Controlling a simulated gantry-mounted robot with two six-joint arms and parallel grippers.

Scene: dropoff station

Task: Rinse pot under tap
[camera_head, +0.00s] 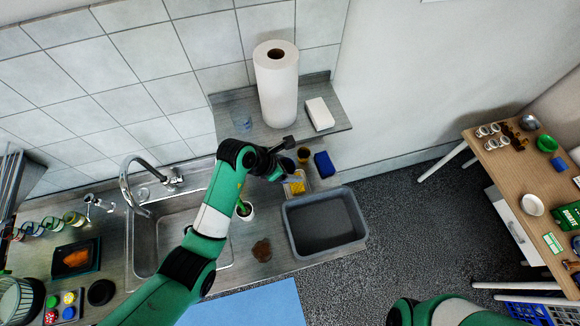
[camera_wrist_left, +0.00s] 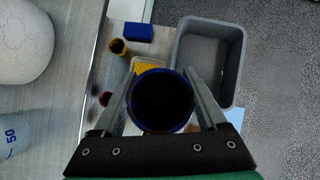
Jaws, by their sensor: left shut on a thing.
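My left gripper (camera_head: 284,165) is over the counter between the sink and the wall shelf. It is shut on a dark round pot with a blue rim, which shows best in the left wrist view (camera_wrist_left: 161,101), its dark opening facing the camera. In the head view the pot is mostly hidden by the gripper. The curved metal tap (camera_head: 128,180) stands at the back of the steel sink (camera_head: 146,240), left of the gripper and apart from the pot. No water shows at the tap. My right gripper is out of view.
A grey tub (camera_head: 325,222) stands right of the sink. A blue block (camera_head: 324,163), an amber cup (camera_head: 303,155) and a yellow item (camera_head: 297,188) sit behind it. A paper roll (camera_head: 276,88) stands on the shelf. A white plant pot (camera_head: 245,213) is near the sink's right edge.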

